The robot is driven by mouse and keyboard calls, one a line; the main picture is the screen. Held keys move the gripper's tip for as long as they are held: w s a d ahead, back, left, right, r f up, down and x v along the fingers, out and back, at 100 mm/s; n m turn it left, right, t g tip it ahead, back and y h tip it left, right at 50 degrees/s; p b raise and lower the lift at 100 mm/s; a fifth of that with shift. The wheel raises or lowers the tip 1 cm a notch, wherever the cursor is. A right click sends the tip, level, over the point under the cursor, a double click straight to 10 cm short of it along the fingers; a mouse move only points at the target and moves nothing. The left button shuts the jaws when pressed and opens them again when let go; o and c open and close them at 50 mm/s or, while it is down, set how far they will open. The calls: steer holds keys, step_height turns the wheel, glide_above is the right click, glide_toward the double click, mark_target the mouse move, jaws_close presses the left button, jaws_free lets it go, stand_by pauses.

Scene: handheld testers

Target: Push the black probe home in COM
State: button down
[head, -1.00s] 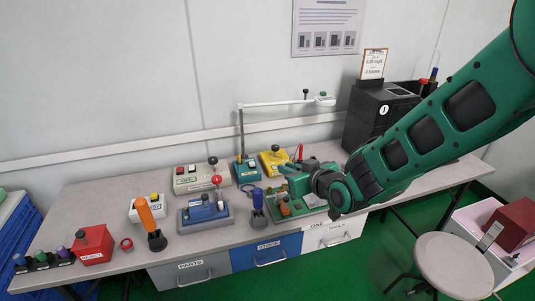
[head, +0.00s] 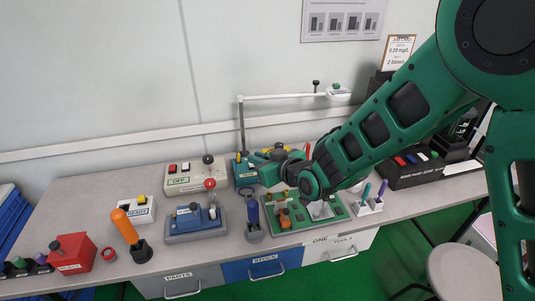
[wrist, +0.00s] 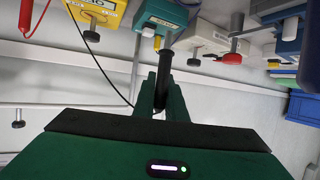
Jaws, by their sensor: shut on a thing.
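My gripper (wrist: 163,88) is shut on the black probe (wrist: 166,62), a dark slim rod standing out between the fingers in the wrist view. A thin black lead runs from near the yellow meter (wrist: 97,12) down to my gripper. The probe's far end overlaps the teal box (wrist: 165,14) and its yellow knob; I cannot tell whether they touch. In the head view my gripper (head: 256,166) is in front of the teal box (head: 241,174), and my arm mostly hides the yellow meter. I cannot make out the COM socket.
A red probe (wrist: 36,14) shows beside the meter. A grey OFF box (head: 194,178) stands left of the teal box. In front are a blue fixture (head: 190,228), a blue-handled tool (head: 253,215) and a green board (head: 330,216). A white lamp arm (head: 280,100) spans behind.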

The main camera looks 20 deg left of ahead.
steer(key=shift+w+d, duration=0.6)
steer(key=shift+d, duration=0.1)
steer(key=shift+s+a+f, duration=0.1)
steer(key=shift+s+f, duration=0.05)
steer(key=shift+f, duration=2.15)
steer(key=shift+f, duration=1.25)
steer(key=c, duration=1.7)
jaws_free()
steer(key=shift+s+r, duration=0.1)
steer(key=v, duration=1)
steer(key=shift+s+d+r, duration=0.1)
steer(key=shift+d, duration=0.2)
